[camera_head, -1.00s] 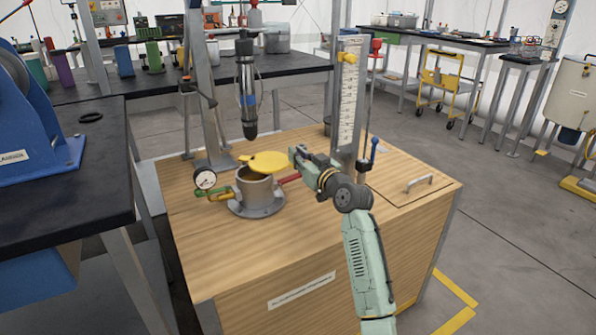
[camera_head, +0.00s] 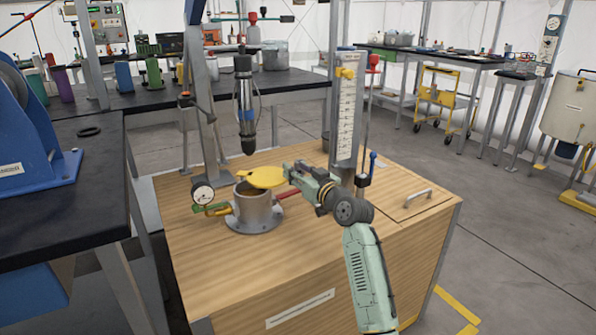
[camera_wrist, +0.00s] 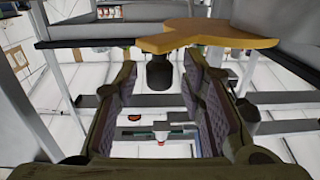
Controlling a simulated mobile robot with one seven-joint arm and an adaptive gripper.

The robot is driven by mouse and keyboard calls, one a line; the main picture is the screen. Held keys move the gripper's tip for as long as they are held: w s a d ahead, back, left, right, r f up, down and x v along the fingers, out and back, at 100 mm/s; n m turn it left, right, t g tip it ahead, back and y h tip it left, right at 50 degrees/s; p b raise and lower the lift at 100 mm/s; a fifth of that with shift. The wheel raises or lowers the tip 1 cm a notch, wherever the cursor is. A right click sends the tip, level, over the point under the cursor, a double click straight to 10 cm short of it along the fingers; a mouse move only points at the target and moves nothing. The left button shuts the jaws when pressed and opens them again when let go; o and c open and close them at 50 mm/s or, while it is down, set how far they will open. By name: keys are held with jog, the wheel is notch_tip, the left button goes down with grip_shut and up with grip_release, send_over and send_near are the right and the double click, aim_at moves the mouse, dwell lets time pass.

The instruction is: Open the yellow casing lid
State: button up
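The yellow lid (camera_head: 267,177) is a flat disc with a small tab at its left. My gripper (camera_head: 287,174) is at the lid's right edge in the head view. The lid (camera_wrist: 205,37) crosses the top of that view, just beyond the fingertips. Whether a finger touches it I cannot tell.
The casing stands on a wooden cabinet (camera_head: 240,270). A hanging cylindrical tool (camera_head: 246,105) is above and behind it. A round gauge (camera_head: 203,193) is at its left. A white scale column (camera_head: 346,115) stands behind my gripper. The cabinet top in front is clear.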

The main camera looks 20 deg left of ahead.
jog(key=v, duration=1.2)
jog(key=shift+s, duration=0.1)
jog(key=shift+c, duration=0.3)
